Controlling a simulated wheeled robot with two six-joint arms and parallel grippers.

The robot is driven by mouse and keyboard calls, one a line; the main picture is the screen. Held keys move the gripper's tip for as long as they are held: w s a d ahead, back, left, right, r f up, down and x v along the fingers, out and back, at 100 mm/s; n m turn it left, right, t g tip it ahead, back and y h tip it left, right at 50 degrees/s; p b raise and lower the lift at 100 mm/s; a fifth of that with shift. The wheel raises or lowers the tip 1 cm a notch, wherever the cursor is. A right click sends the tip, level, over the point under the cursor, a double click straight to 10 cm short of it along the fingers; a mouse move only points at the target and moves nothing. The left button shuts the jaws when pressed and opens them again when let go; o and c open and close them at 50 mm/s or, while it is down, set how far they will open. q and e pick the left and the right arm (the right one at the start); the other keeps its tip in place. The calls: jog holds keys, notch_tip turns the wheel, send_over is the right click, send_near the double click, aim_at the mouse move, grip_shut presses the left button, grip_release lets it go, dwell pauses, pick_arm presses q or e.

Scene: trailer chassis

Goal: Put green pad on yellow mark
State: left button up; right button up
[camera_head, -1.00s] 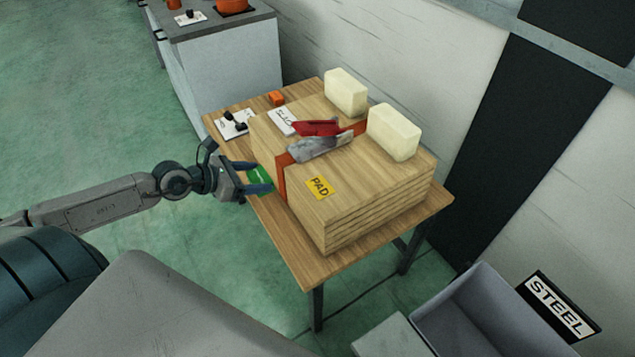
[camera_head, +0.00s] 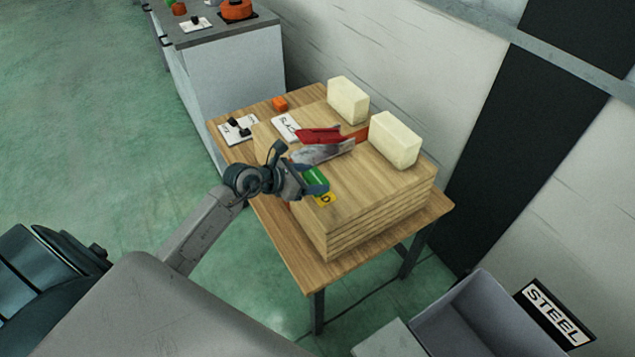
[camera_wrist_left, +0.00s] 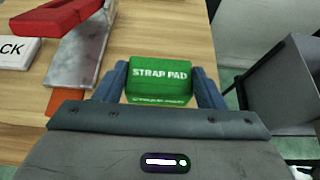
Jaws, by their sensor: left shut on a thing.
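My left gripper (camera_head: 316,184) is shut on the green pad (camera_head: 317,177), over the top of the wooden stack. In the left wrist view the green pad (camera_wrist_left: 159,80) sits between the two blue fingers and reads "STRAP PAD". The yellow mark (camera_head: 325,199) on the stack top shows only in part, just in front of the pad; the gripper and pad cover the rest. In the left wrist view the mark is hidden. I cannot tell whether the pad touches the stack. My right gripper is not in view.
A red and grey buckle (camera_head: 322,143) on an orange strap lies across the stack, close to the gripper. Two cream blocks (camera_head: 394,139) stand at the stack's far edge. A white card (camera_head: 285,128) lies left of the buckle. A grey bin (camera_head: 470,315) marked STEEL is at lower right.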

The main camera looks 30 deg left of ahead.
pick_arm(q)
jog(key=shift+w+d, duration=0.6)
jog(key=shift+d, duration=0.1)
notch_tip(320, 180, down, 3)
jog(key=shift+f+p, duration=0.2)
jog(key=shift+p, duration=0.5)
jog(key=shift+f, duration=0.1)
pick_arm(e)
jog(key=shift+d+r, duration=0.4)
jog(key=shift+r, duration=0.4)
pick_arm(q)
jog(key=shift+f, duration=0.1)
jog(key=o, duration=0.6)
jog(key=shift+f, duration=0.1)
jog(key=o, duration=0.4)
jog(key=shift+o, duration=0.2)
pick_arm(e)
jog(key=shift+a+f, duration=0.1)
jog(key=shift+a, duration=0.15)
